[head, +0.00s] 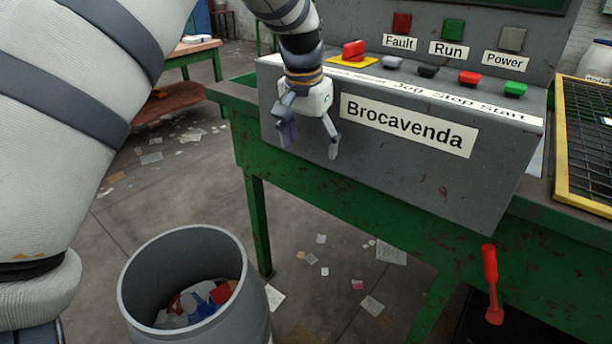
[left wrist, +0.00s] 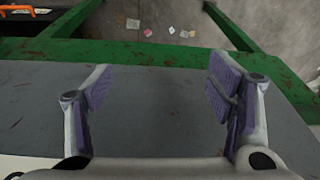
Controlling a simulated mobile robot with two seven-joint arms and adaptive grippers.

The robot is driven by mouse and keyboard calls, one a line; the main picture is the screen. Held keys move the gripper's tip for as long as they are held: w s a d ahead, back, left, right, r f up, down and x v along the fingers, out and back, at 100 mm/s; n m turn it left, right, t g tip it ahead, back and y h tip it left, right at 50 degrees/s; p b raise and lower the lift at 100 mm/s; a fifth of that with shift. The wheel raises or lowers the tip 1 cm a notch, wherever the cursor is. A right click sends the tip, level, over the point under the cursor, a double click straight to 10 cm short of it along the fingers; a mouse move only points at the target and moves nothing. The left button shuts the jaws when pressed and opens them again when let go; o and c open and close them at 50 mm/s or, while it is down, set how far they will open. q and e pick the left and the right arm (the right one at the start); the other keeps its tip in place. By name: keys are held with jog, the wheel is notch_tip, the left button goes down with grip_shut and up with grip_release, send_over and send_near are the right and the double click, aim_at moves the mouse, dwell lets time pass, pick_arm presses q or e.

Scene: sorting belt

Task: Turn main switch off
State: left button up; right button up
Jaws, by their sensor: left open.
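A red lever (head: 491,280), which looks like the main switch, is mounted on the green frame below the console at the lower right of the head view. Its handle stands upright. My left gripper (head: 310,143) hangs in front of the left part of the grey console (head: 400,185), well to the left of and above the lever. Its fingers are spread, with nothing between them. In the left wrist view the open left gripper (left wrist: 160,92) is over the grey console face, and the lever cannot be made out. My right gripper is not in view.
Console buttons, including a red mushroom button (head: 353,50) and a green button (head: 515,88), sit near my left gripper. A grey bin (head: 190,235) stands on the floor at lower left. A yellow-edged mesh guard (head: 562,140) is at right. Paper scraps litter the floor.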

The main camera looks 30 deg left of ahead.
pick_arm(q)
notch_tip(320, 180, down, 7)
jog(key=s, duration=0.2)
jog(key=shift+d+f+g, duration=0.15)
jog(key=shift+d+g, duration=0.05)
jog(key=shift+g, duration=0.1)
